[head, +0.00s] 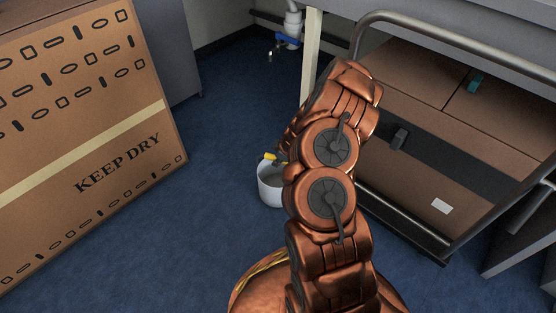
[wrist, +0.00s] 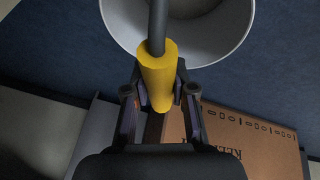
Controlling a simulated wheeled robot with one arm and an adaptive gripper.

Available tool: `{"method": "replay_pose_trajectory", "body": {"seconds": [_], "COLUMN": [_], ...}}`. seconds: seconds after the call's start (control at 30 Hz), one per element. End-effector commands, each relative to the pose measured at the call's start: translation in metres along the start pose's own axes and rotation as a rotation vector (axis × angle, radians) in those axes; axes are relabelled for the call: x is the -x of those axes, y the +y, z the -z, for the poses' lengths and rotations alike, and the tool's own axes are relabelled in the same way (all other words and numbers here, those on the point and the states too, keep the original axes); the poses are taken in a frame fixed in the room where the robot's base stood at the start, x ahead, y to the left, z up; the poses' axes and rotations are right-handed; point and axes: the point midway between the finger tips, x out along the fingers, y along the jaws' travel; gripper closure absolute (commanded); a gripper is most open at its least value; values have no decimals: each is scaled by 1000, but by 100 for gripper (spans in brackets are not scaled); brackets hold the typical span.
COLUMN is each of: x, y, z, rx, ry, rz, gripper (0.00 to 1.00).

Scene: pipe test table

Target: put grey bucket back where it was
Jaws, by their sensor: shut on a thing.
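The grey bucket (head: 270,190) shows in the head view just left of my arm, above or on the blue floor; I cannot tell if it touches the floor. My arm hides its right side. It has a yellow grip on its handle. In the wrist view the bucket (wrist: 205,35) fills the top, seen from above with its inside visible. My gripper (wrist: 160,95) is shut on the yellow handle grip (wrist: 158,70). In the head view my gripper (head: 280,160) is small and partly hidden behind my arm.
A large "KEEP DRY" carton (head: 80,140) stands at left. A cart with a metal rail (head: 440,25) and brown boxes (head: 450,110) stands at right. A white pipe with a blue valve (head: 288,40) is at the back. Blue floor (head: 225,110) is clear between them.

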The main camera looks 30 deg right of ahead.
Motion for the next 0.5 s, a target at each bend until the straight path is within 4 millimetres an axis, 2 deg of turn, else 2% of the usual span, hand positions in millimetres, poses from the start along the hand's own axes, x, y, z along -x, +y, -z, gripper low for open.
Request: {"method": "replay_pose_trajectory", "body": {"seconds": [0.03,0.27,0.5], "x": [-1,-1,-1], "y": [0,0,0], "z": [0,0,0], "rx": [0,0,0], "ry": [0,0,0], "rz": [-1,0,0], "gripper": [74,50,50]}}
